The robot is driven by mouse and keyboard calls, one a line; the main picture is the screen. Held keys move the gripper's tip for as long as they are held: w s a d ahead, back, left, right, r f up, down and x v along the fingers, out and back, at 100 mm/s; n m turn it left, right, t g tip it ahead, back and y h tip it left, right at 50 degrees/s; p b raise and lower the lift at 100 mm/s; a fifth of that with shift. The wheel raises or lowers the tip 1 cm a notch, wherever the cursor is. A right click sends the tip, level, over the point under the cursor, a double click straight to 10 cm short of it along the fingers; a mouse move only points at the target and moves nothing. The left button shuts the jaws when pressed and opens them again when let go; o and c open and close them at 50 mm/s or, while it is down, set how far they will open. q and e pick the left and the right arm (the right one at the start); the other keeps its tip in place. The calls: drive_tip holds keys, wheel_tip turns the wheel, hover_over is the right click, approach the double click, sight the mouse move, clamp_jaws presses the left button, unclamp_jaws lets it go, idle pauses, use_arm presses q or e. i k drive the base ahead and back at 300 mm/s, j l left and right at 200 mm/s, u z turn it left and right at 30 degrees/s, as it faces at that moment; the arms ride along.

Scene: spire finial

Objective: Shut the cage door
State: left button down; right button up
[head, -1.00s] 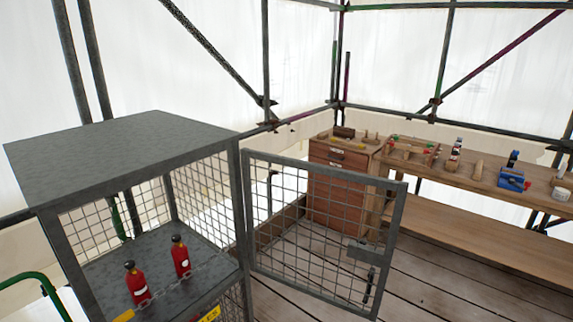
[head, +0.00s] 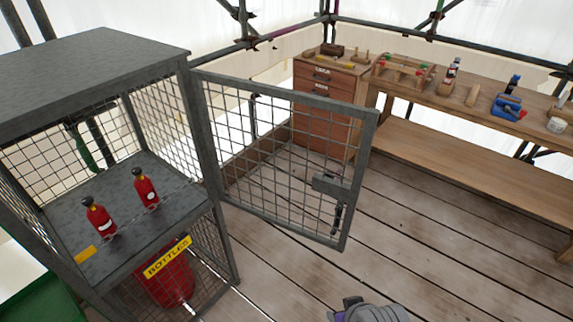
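The cage (head: 183,110) is a grey steel locker with wire mesh sides, at the left of the head view. Its door (head: 268,147), a grey frame filled with mesh, stands wide open and swings out to the right from the cage's right front post. A latch box with a dark handle (head: 328,184) is on the door's free edge. Two red bottles with black caps (head: 146,188) (head: 98,218) stand on the upper shelf, behind a thin chain. Neither gripper's fingers show; only a grey and purple piece of my arm shows at the bottom edge.
A wooden drawer unit (head: 322,125) and a workbench (head: 480,178) with tools stand behind the door. The plank floor (head: 440,250) right of the door is clear.

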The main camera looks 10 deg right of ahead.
sight(349, 195)
drive_tip(key=i+l+u, duration=0.15)
drive_tip(key=l, duration=0.2)
drive_tip(key=i+l+u, duration=0.15)
drive_tip(key=l, duration=0.2)
drive_tip(key=i+l+u, duration=0.1)
drive_tip(key=l, duration=0.25)
drive_tip(key=i+l+u, duration=0.1)
drive_tip(key=l+u, duration=0.15)
drive_tip(key=i+l+u, duration=0.1)
drive_tip(key=l+u, duration=0.15)
drive_tip(key=l, duration=0.15)
drive_tip(key=l+u, duration=0.25)
drive_tip(key=i+l+u, duration=0.1)
drive_tip(key=l+u, duration=0.85)
drive_tip(key=l, duration=0.05)
